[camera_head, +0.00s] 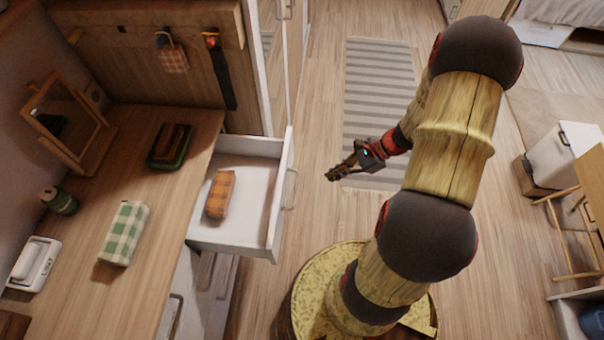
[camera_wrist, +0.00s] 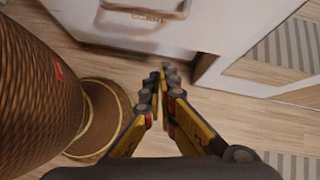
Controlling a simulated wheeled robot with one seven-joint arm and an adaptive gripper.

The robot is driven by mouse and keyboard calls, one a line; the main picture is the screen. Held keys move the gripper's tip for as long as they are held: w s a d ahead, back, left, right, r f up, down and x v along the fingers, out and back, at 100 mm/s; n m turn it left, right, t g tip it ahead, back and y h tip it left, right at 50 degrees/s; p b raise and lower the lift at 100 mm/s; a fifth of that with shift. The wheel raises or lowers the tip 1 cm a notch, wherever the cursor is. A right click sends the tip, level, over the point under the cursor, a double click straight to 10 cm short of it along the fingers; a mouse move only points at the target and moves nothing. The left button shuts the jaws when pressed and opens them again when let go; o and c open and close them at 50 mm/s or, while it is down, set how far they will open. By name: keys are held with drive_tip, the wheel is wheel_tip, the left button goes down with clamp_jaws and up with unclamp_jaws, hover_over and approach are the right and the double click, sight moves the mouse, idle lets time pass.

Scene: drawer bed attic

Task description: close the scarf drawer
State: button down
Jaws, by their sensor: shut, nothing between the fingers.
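The scarf drawer (camera_head: 240,237) is pulled out from under the wooden counter, its white front facing right. An orange plaid folded scarf (camera_head: 220,194) lies inside it. A metal handle (camera_head: 290,190) is on the drawer's outer face. My gripper (camera_head: 331,176) is shut and empty, to the right of the drawer front and apart from it in the head view. In the wrist view my gripper (camera_wrist: 166,72) points toward a white front with a metal handle (camera_wrist: 140,14); I cannot tell which drawer this is.
The counter (camera_head: 165,225) holds a green checked cloth (camera_head: 124,232), a dark green tray (camera_head: 158,156), a mirror (camera_head: 62,112) and a green can (camera_head: 58,200). A white cabinet panel (camera_head: 264,60) stands behind the drawer. A striped rug (camera_head: 375,75) lies on open floor.

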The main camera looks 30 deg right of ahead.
drive_tip(key=w+d+r+m+t, duration=0.1)
drive_tip(key=w+d+m, duration=0.1)
drive_tip(key=w, duration=0.2)
drive_tip(key=w+a+f+m+b, duration=0.1)
drive_tip(key=w+a+f+b, duration=0.4)
drive_tip(key=a, duration=0.4)
drive_tip(key=shift+w+f, duration=0.6)
drive_tip(key=shift+f, duration=0.25)
drive_tip(key=shift+a, duration=0.1)
